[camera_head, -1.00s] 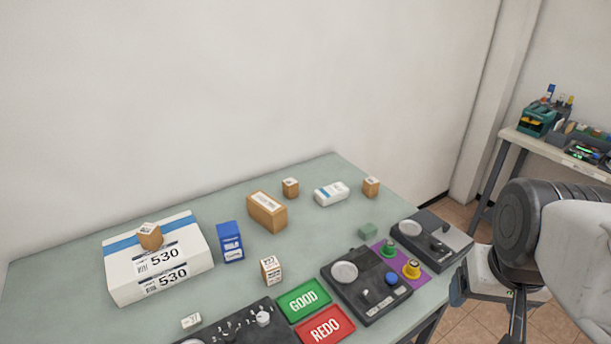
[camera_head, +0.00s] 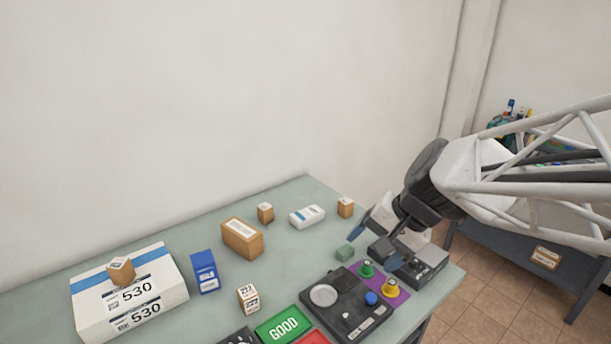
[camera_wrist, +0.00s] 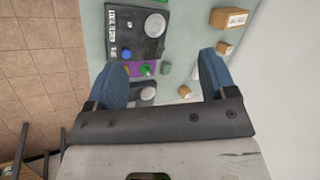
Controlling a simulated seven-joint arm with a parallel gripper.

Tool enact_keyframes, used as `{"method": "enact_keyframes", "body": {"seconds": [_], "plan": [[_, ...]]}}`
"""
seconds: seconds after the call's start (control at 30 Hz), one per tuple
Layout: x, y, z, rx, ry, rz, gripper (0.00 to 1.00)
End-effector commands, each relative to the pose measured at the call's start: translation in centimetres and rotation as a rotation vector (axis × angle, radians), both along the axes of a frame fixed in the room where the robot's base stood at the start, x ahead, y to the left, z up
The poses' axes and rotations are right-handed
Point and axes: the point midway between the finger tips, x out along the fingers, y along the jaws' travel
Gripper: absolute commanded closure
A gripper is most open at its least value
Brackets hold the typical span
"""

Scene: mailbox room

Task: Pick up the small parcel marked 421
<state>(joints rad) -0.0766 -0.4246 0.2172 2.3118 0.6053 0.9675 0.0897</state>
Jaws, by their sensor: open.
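No parcel shows a readable 421. A small brown parcel (camera_head: 248,299) at the front has a printed label with digits too small to read surely. Other small brown parcels stand at the back (camera_head: 265,213), at the back right (camera_head: 345,207), and on top of the white box (camera_head: 120,270); their marks are unreadable. My gripper (camera_head: 375,248) is open and empty above the right part of the table, near the green block. In the wrist view its blue fingers (camera_wrist: 160,68) are spread, with the back-right small parcel (camera_wrist: 184,91) below between them.
A large white box marked 530 (camera_head: 165,293), a blue carton (camera_head: 205,271), a longer brown box (camera_head: 242,238) and a white package (camera_head: 307,216) stand on the table (camera_head: 285,262).

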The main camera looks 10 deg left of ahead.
Motion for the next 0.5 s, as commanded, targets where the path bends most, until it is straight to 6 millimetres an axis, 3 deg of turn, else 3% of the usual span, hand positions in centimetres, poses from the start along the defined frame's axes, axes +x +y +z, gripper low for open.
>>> {"method": "enact_keyframes", "body": {"seconds": [0.5], "plan": [[14.2, 11.7, -1.4, 0.501, 0.262, -0.302, 0.22]]}}
